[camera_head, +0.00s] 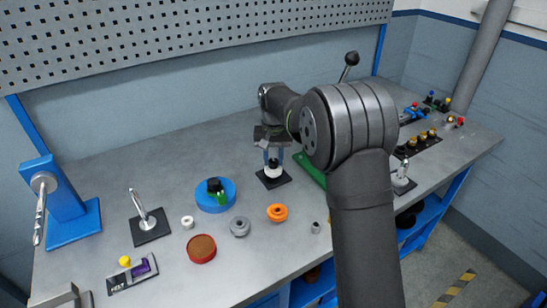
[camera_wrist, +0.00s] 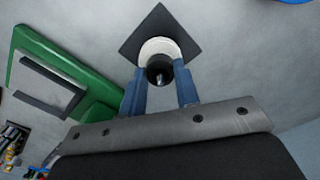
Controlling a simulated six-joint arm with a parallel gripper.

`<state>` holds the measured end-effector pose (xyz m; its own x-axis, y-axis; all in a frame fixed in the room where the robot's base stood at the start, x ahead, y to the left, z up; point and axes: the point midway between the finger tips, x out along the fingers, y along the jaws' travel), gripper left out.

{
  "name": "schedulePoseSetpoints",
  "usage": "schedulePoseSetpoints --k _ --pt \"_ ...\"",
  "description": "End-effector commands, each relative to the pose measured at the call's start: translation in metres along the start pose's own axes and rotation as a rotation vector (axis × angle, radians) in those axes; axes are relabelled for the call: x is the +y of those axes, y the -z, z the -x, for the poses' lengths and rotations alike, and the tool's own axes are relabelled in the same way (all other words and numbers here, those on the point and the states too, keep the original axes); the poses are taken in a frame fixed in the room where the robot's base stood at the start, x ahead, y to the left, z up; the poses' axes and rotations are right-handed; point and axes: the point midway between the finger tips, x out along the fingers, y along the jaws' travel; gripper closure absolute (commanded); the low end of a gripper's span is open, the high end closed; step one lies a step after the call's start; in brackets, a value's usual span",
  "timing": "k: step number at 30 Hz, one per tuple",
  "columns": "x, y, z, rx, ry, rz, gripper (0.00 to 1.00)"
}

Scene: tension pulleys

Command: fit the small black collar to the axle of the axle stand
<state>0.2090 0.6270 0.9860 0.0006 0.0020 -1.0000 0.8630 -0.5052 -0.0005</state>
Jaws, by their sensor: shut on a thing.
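The axle stand has a black square base (camera_head: 283,180), also seen in the wrist view (camera_wrist: 150,22). A white round part (camera_head: 273,174) sits on this stand; its rim shows in the wrist view (camera_wrist: 160,44). My gripper (camera_head: 273,160) points down over the stand. In the wrist view, its blue fingers (camera_wrist: 161,75) are shut on the small black collar (camera_wrist: 157,66), at the white part. A small shiny tip shows in the collar's middle, perhaps the axle end. Whether the collar touches the white part, and how far it is on the axle, I cannot tell.
A green tray (camera_wrist: 98,88) lies close beside the stand. A blue round holder (camera_head: 216,204), white ring (camera_head: 187,222), grey pulley (camera_head: 239,227), orange pulley (camera_head: 277,212) and red dish (camera_head: 201,249) stand to the left and front. Another plate with a metal post (camera_head: 151,226) stands farther left.

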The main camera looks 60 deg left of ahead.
Motion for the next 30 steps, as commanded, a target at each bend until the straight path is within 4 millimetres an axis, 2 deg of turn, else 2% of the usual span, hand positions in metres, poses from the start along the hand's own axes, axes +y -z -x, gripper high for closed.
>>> schedulePoseSetpoints --k 6,7,10,11,22,26,30 --pt "0.000 -0.001 -0.002 -0.003 -0.001 0.000 0.92" --pt "0.000 -0.001 -0.002 -0.003 -0.001 0.000 0.67" --pt "0.000 0.000 -0.002 -0.003 -0.001 0.000 0.48" --pt "0.000 0.000 -0.002 -0.003 -0.001 0.000 0.46" --pt "0.000 0.000 0.005 0.000 0.000 0.000 0.46" --pt "0.000 0.001 0.025 0.002 0.000 0.000 0.46" --pt "0.000 0.001 0.058 0.003 0.001 0.000 0.46"
